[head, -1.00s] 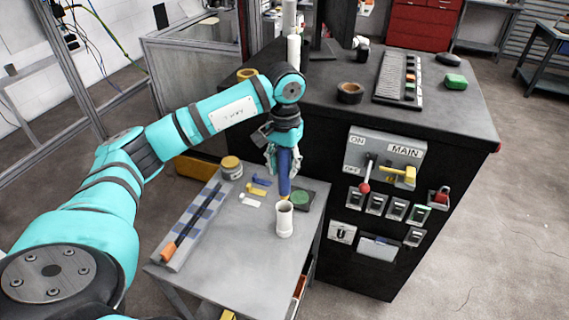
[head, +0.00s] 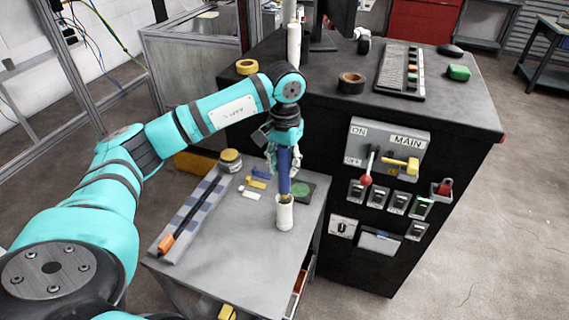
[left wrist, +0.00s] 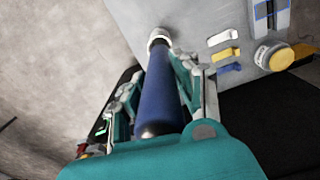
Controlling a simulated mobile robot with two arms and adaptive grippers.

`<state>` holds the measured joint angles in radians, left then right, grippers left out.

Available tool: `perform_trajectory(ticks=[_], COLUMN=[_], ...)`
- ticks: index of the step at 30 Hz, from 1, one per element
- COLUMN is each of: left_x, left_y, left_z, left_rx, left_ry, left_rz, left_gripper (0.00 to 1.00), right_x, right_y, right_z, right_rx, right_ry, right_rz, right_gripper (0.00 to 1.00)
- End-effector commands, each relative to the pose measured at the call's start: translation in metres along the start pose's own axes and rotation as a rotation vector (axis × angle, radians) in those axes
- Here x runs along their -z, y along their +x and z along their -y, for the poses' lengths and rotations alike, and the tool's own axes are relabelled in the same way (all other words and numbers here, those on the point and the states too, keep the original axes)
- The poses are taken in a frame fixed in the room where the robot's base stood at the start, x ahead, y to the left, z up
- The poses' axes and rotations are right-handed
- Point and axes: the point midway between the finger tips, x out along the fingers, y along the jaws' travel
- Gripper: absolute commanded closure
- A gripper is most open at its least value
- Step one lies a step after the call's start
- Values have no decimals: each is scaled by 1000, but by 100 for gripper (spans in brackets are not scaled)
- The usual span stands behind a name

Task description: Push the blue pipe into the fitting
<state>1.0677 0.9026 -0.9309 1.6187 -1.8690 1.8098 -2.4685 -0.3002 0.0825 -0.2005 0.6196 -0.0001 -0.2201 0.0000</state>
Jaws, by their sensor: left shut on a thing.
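The blue pipe (head: 284,170) is upright in my left gripper (head: 284,165), which is shut on it. The white fitting (head: 284,213) stands on the grey table (head: 250,250). In the head view the pipe's lower end is at the fitting's mouth; I cannot tell how deep it sits. In the left wrist view the blue pipe (left wrist: 160,95) runs between the fingers of the left gripper (left wrist: 162,88) toward the white rim of the fitting (left wrist: 159,38). My right gripper is not in view.
A green disc on a dark plate (head: 303,190) lies close behind the fitting. A black cabinet with switches (head: 385,165) stands right.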

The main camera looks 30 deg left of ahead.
Motion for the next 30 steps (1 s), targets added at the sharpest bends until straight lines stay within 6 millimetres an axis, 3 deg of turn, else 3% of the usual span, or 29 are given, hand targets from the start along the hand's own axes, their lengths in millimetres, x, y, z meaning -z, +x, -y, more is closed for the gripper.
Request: perform_trajectory(ticks=[30], left_x=[0], left_y=[0], left_z=[0], left_rx=[0], left_ry=[0], left_rz=[-1], left_gripper=[100], right_x=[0], right_y=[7], right_z=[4], right_rx=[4], right_ry=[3], right_rz=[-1], right_gripper=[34])
